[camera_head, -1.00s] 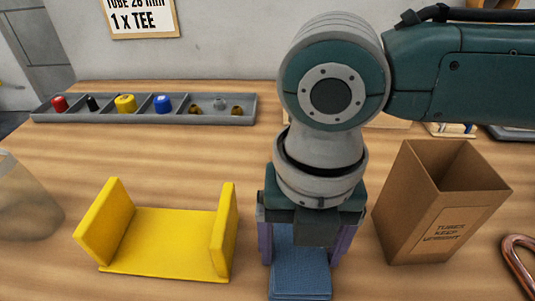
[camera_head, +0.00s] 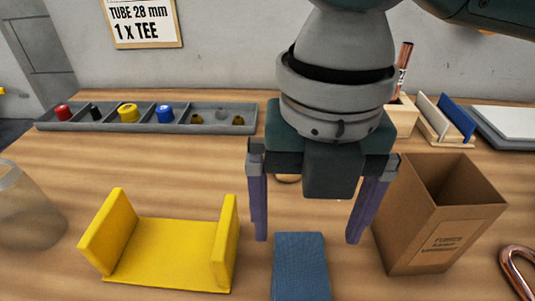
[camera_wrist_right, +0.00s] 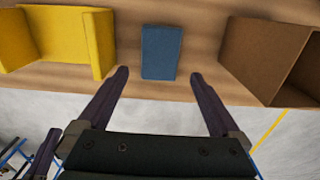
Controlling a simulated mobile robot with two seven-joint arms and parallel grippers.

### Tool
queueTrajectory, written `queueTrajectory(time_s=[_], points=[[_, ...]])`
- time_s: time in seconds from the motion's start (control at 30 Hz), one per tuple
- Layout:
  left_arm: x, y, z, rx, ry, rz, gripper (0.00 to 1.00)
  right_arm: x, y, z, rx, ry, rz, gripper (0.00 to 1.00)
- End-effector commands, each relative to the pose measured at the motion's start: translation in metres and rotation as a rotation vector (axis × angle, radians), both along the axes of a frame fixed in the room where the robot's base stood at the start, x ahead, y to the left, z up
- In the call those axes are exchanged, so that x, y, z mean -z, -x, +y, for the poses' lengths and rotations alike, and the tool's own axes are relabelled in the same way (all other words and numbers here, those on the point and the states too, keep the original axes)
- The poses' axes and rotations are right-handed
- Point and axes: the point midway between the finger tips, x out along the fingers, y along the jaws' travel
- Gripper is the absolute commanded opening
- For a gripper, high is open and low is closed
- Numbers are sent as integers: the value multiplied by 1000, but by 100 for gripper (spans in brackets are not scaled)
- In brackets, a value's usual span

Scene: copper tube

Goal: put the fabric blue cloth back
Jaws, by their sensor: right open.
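The blue fabric cloth (camera_head: 300,266) lies folded flat on the wooden table, between the yellow holder and the cardboard box. It also shows in the right wrist view (camera_wrist_right: 161,52), beyond the fingertips and between them. My right gripper (camera_head: 308,238) is open and empty, raised above and behind the cloth, with its two purple fingers wide apart. It also shows in the right wrist view (camera_wrist_right: 158,75).
A yellow U-shaped holder (camera_head: 165,250) stands left of the cloth and an open cardboard box (camera_head: 430,240) right of it. A grey compartment tray (camera_head: 215,128) with small coloured parts lies at the back. A copper tube (camera_head: 515,265) is at the right edge, a translucent container (camera_head: 25,210) at the left.

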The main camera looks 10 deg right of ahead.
Motion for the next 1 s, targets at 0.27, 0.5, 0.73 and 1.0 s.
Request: queueTrajectory(time_s=[0.27,0.5,0.73,1.0], points=[[-3,0,1,1,-3,1,0,-40,0,0,0,-2,-1,100],[-3,0,0,1,-1,0,0,-39,5,8,36,-29,1,100],[-3,0,-1,-3,4,1,0,-18,37,62,491,-289,21,100],[-3,0,-2,-5,9,1,0,1,58,44,1560,-525,124,100]])
